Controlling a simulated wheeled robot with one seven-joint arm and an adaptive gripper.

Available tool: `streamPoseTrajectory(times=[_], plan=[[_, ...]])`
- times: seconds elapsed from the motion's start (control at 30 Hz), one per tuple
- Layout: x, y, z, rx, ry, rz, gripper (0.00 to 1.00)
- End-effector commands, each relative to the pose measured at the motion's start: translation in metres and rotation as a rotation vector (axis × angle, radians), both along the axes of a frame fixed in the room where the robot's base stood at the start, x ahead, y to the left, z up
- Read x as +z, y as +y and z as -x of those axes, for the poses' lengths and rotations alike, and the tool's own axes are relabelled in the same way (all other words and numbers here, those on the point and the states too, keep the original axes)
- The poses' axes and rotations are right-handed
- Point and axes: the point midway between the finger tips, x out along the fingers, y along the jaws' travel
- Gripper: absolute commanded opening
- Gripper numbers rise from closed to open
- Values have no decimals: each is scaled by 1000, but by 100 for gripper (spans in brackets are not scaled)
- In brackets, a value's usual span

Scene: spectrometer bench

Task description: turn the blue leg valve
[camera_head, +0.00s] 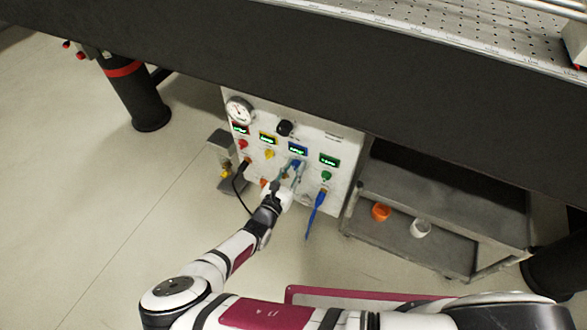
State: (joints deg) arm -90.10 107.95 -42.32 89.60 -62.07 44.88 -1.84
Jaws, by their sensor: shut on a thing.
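The white valve panel (339,144) stands under the dark bench, with colour-coded labels in a row. The blue leg valve (296,163) is a small blue knob under the blue-edged label (298,150). My gripper (295,169) reaches it from below, with its fingers shut on it. The fingers hide part of the knob, so its turn angle cannot be read. A red knob (242,144) and a yellow knob (269,154) are to the left. A green knob (326,175) is to the right, apart from the fingers.
A round gauge (239,110) and a black knob (285,128) are higher on the panel. A blue hose (314,215) hangs right of my gripper. A grey shelf cart (430,205) stands to the right.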

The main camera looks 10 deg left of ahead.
Motion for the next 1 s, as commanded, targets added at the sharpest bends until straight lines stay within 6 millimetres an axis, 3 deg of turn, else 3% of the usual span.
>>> streamPoseTrajectory(times=[0.37,1.0], plan=[[0,1,0,-1,36,97,0],[-1,3,-1,-1,232,636,0]])
